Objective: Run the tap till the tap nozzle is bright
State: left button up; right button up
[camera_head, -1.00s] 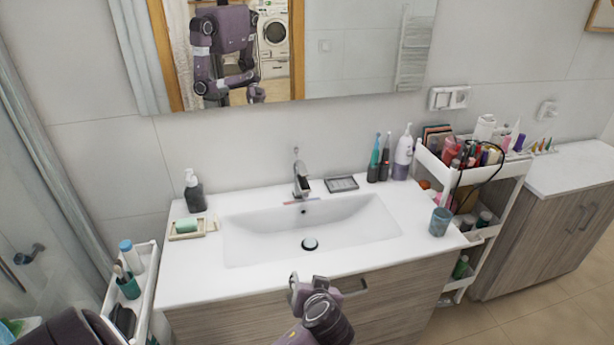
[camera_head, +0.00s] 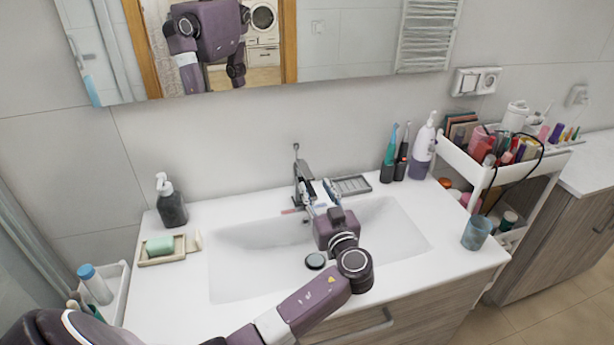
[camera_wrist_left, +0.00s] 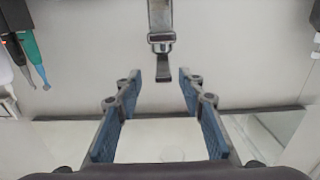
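The chrome tap (camera_head: 302,182) stands at the back middle of the white sink. Its thin lever (camera_head: 296,150) points up. Its nozzle is partly hidden near my gripper, looks grey, and I see no water. My left gripper (camera_head: 320,200) is open, reaching over the basin just in front of and beside the tap. In the left wrist view, the blue-padded fingers of my left gripper (camera_wrist_left: 160,88) are spread, with the metal tap (camera_wrist_left: 160,25) ahead between their tips. I cannot tell whether they touch it. My right gripper is not in view.
Soap dispenser (camera_head: 171,203) and soap dish (camera_head: 161,250) stand left of the basin (camera_head: 235,270). A grey tray (camera_head: 351,185), electric toothbrushes (camera_head: 389,165) and a white bottle (camera_head: 421,155) stand right of the tap. A blue cup (camera_head: 477,233) is near the right edge. The mirror is above.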

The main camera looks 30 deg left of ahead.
aim_at(312, 179)
pick_arm(q)
jog(key=w+a+p, duration=0.1)
jog(key=w+a+r+p, duration=0.1)
jog(key=shift+a+r, duration=0.15)
jog(key=shift+a, duration=0.2)
jog(key=shift+w+a+f, duration=0.3)
jog(key=shift+w+a, duration=0.3)
jog(key=shift+a, duration=0.2)
jog(key=shift+c, duration=0.4)
grip_shut()
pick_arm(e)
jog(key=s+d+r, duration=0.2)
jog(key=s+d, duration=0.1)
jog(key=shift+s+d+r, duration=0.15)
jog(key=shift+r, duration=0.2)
